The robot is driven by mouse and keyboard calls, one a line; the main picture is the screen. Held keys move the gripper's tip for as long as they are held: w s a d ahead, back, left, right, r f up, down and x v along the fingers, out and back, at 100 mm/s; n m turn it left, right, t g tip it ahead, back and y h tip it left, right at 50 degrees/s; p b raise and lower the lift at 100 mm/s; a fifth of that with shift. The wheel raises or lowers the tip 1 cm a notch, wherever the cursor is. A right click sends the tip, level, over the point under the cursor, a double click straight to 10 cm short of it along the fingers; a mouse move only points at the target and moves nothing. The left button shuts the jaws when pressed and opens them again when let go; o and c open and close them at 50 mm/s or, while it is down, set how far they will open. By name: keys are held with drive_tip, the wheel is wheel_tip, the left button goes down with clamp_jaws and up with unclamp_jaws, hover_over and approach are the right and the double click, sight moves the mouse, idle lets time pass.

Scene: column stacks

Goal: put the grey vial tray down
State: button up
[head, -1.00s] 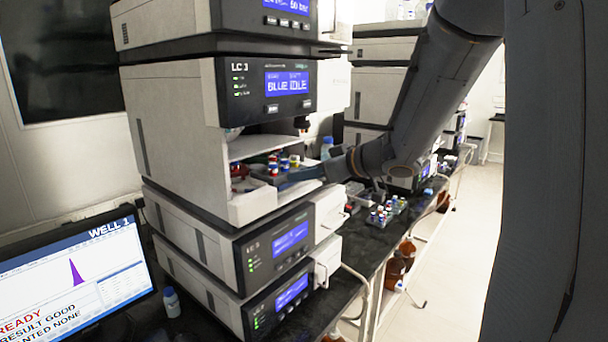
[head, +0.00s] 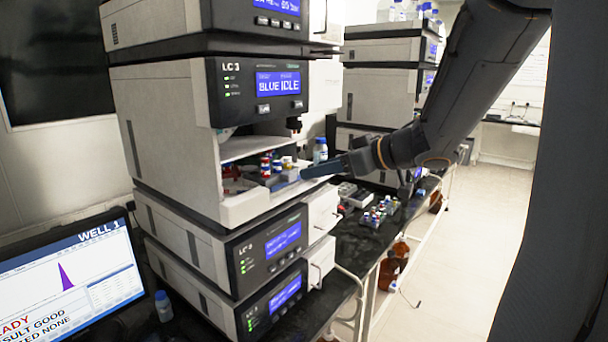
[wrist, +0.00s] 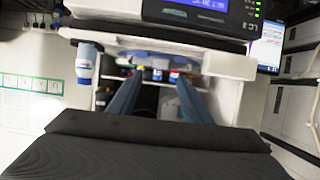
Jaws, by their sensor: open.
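A grey vial tray (head: 284,178) with red-, blue- and white-coloured vials stands on the floor of the open bay of the LC 3 unit (head: 165,130). My gripper (head: 312,171) is at the bay's mouth, to the right of the tray in the head view. In the wrist view my gripper (wrist: 158,92) has its two blue fingers spread, with nothing held between them. The vials (wrist: 158,75) show beyond the fingertips, inside the bay. The tray's lower part is hard to make out there.
Another rack of vials (head: 378,213) stands on the dark bench (head: 352,238) to the right. A blue-capped bottle (head: 320,150) stands beside the unit and shows in the wrist view (wrist: 85,64). A monitor (head: 72,275) is at lower left. Open floor lies right of the bench.

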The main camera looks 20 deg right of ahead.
drive_tip(key=v, duration=0.4)
drive_tip(key=w+d+f+m+t+h, duration=0.2)
drive_tip(key=w+f+m+h, duration=0.1)
drive_tip(key=w+h, duration=0.1)
drive_tip(key=s+f+m+g+h, duration=0.3)
drive_tip(key=f+g+h, duration=0.15)
drive_tip(key=f, duration=0.55)
drive_tip(key=s+a+f+g, duration=0.3)
drive_tip(key=s+f, duration=0.3)
drive_tip(key=s, duration=0.2)
drive_tip(key=s+a+f+m+g+b, duration=0.1)
drive_tip(key=s+a+f+g, duration=0.3)
drive_tip(key=s+f, duration=0.3)
drive_tip(key=shift+s+a+f, duration=0.2)
drive_tip(key=shift+s+a, duration=0.65)
drive_tip(key=shift+s, duration=0.45)
drive_tip(key=shift+y, duration=0.25)
